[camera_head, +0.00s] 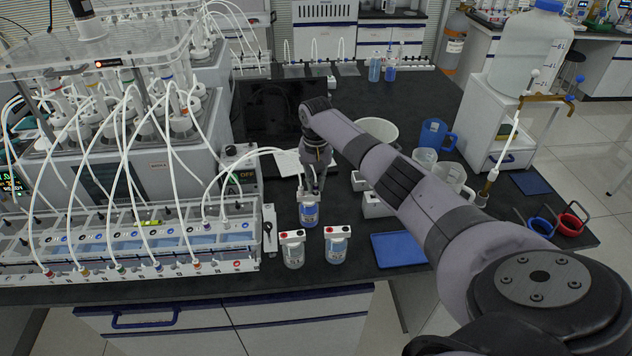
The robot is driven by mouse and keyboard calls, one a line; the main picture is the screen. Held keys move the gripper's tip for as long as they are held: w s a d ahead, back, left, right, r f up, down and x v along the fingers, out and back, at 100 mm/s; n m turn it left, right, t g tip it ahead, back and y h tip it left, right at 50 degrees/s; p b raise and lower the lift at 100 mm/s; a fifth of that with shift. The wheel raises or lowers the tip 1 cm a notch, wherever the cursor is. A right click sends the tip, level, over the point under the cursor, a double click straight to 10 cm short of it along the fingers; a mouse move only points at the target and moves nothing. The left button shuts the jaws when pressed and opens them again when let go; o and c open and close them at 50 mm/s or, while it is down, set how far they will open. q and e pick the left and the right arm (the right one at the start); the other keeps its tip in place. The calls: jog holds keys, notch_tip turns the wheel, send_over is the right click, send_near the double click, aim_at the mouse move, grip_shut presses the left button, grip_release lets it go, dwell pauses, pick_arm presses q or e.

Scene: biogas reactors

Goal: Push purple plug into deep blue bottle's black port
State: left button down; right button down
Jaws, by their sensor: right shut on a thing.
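The deep blue bottle (309,216) stands upright on the black bench, behind two paler bottles. My right gripper (313,190) points down just above its cap and is shut on the plug at the end of a white tube (262,153) coming from the left. The plug is mostly hidden by the fingers, and its purple colour is too small to make out. The black port is also hidden, so I cannot tell whether the plug touches it. My left gripper is not in view.
Two bottles with white caps and red ports, one clear (292,255) and one light blue (337,251), stand close in front. The tube rack (200,265) is left. A blue mat (399,249) lies right, with beakers and a blue mug (434,136) behind.

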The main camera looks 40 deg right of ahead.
jog(key=shift+f+b, duration=0.3)
jog(key=shift+f, duration=0.4)
dwell(0.5)
dwell(0.3)
jog(key=c, duration=1.6)
grip_release()
jog(key=shift+o, duration=0.2)
jog(key=shift+r, duration=0.25)
notch_tip(320, 180, up, 12)
jog(key=shift+f, duration=0.2)
jog(key=shift+f, duration=0.1)
